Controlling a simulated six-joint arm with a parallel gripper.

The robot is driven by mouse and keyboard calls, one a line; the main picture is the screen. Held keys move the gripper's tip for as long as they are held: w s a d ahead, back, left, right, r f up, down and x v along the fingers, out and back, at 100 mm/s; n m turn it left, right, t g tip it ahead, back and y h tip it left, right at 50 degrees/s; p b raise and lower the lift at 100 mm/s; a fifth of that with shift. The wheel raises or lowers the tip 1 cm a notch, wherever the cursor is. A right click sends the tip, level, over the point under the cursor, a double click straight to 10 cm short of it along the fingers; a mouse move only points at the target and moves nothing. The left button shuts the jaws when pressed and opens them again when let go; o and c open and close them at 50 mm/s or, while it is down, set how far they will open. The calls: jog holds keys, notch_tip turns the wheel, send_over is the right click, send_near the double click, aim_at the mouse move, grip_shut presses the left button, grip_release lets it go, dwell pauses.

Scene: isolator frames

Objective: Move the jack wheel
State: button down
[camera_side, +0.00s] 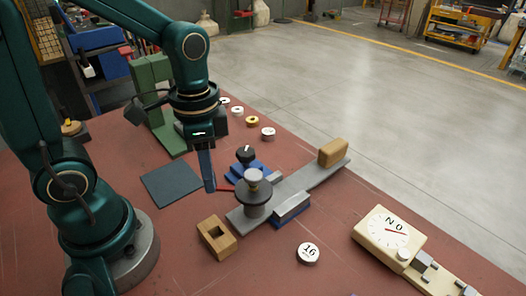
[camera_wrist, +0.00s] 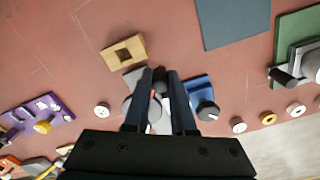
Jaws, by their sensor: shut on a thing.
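A black knob with a white mark (camera_side: 245,154) stands on a blue base (camera_side: 262,171); it looks like the jack wheel. It also shows in the wrist view (camera_wrist: 208,111), outside my fingers. A thin red bar (camera_side: 226,189) runs from my fingertips toward that piece. My fingers (camera_wrist: 160,80) look closed on the red bar, not on the knob. They hide much of the grey piece and the exact grip in the wrist view.
A grey plank (camera_side: 300,185) carries a wooden block (camera_side: 333,152) over a blue support (camera_side: 290,210). A wooden frame (camera_side: 217,238) and a disc marked 16 (camera_side: 308,254) lie in front. A dial box (camera_side: 388,232) is at right. A dark mat (camera_side: 171,184) lies bare behind my gripper.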

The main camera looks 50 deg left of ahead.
jog(key=w+a+m, duration=0.2)
jog(key=w+m, duration=0.4)
jog(key=m, duration=0.4)
jog(key=shift+w+m, duration=0.3)
dwell(0.4)
jog(key=c, duration=0.7)
grip_release()
jog(key=shift+c, duration=0.2)
jog(key=shift+a, duration=0.1)
jog(key=shift+r, duration=2.6)
